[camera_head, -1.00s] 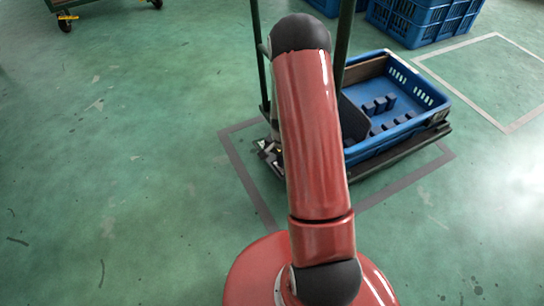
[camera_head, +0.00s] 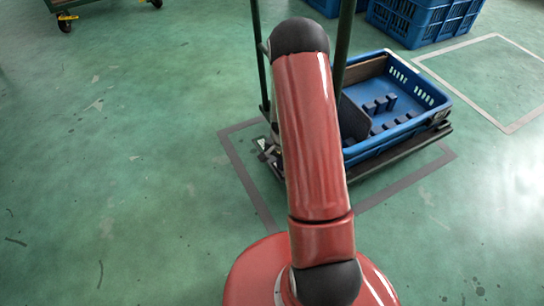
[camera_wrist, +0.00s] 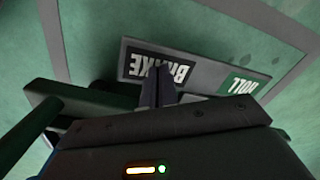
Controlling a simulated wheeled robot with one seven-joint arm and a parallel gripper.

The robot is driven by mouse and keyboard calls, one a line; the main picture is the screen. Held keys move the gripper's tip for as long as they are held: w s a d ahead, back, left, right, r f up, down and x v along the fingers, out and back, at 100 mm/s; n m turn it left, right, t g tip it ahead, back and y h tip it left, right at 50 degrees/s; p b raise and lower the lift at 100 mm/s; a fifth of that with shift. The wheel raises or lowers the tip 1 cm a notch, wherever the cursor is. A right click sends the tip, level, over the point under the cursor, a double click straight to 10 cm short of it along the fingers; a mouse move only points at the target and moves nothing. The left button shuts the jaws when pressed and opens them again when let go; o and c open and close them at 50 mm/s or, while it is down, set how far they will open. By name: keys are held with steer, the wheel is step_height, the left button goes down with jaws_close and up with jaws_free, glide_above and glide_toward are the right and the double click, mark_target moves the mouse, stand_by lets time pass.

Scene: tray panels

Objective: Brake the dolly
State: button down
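The dolly (camera_head: 408,152) stands on the green floor inside a grey taped outline, with a blue crate (camera_head: 432,112) on its deck and green upright posts (camera_head: 345,45). In the wrist view, a grey plate carries a black BRAKE label (camera_wrist: 136,66) and a green ROLL label (camera_wrist: 243,86), both upside down. My gripper (camera_wrist: 156,80) appears shut, its dark fingers together in front of the BRAKE label and hiding its middle. I cannot tell whether they touch anything. In the head view my red arm hides the gripper and part of the dolly's near left end.
Blue crates (camera_head: 415,22) stand at the back right. An empty taped rectangle (camera_head: 500,85) lies on the right. Another wheeled cart (camera_head: 95,5) is at the upper left. The floor on the left is clear.

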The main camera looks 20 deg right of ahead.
steer(key=shift+f, duration=0.9)
stand_by(0.3)
steer(key=shift+r+p, duration=2.2)
steer(key=shift+r, duration=1.35)
